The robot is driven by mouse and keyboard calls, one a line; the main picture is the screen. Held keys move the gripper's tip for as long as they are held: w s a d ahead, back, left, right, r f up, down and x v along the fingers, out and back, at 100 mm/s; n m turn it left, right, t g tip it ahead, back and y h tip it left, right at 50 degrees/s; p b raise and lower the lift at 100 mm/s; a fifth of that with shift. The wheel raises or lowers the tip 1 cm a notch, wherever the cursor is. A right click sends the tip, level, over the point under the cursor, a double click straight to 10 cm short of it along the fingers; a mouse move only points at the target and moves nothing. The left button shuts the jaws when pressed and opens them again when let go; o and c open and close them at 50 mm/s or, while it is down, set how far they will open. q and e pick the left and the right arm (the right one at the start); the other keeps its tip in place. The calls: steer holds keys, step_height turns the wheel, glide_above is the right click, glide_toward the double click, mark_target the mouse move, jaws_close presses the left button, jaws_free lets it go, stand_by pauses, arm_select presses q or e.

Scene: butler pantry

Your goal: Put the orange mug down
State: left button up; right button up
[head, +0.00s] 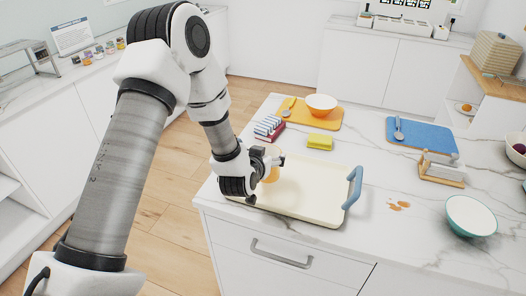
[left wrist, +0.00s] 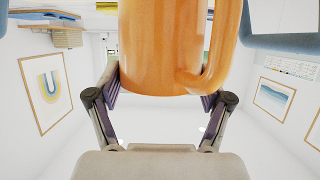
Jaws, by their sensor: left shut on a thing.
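The orange mug (head: 271,175) is over the left part of a cream tray (head: 318,192) with a blue handle, on the marble counter. In the head view my left gripper (head: 268,160) partly hides the mug. I cannot tell whether the mug's base touches the tray. In the left wrist view the mug (left wrist: 165,45) fills the top middle, its handle on the right side. My left gripper there (left wrist: 162,92) has a finger on each side of the mug and is shut on it. My right gripper is not in view.
Behind the tray are a yellow sponge (head: 320,142), a striped cloth (head: 268,127) and an orange bowl (head: 321,104) on a yellow board. To the right are a brown spill (head: 399,206), a teal bowl (head: 471,215) and a blue mat (head: 425,138). The tray's right part is bare.

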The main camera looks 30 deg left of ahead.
arm_select(q)
steer(key=shift+w+a+p, duration=0.15)
steer(key=shift+w+a, duration=0.3)
steer(key=shift+a, duration=0.2)
steer(key=shift+w+a+p, duration=0.15)
steer(key=shift+w+a, duration=0.25)
steer(key=shift+a, duration=0.2)
steer(key=f, duration=0.1)
steer(key=f+p, duration=0.1)
steer(key=f, duration=0.1)
steer(key=shift+w+a+f, duration=0.15)
steer(key=shift+a+f, duration=0.15)
steer(key=shift+f, duration=0.2)
steer(key=o, duration=1.7)
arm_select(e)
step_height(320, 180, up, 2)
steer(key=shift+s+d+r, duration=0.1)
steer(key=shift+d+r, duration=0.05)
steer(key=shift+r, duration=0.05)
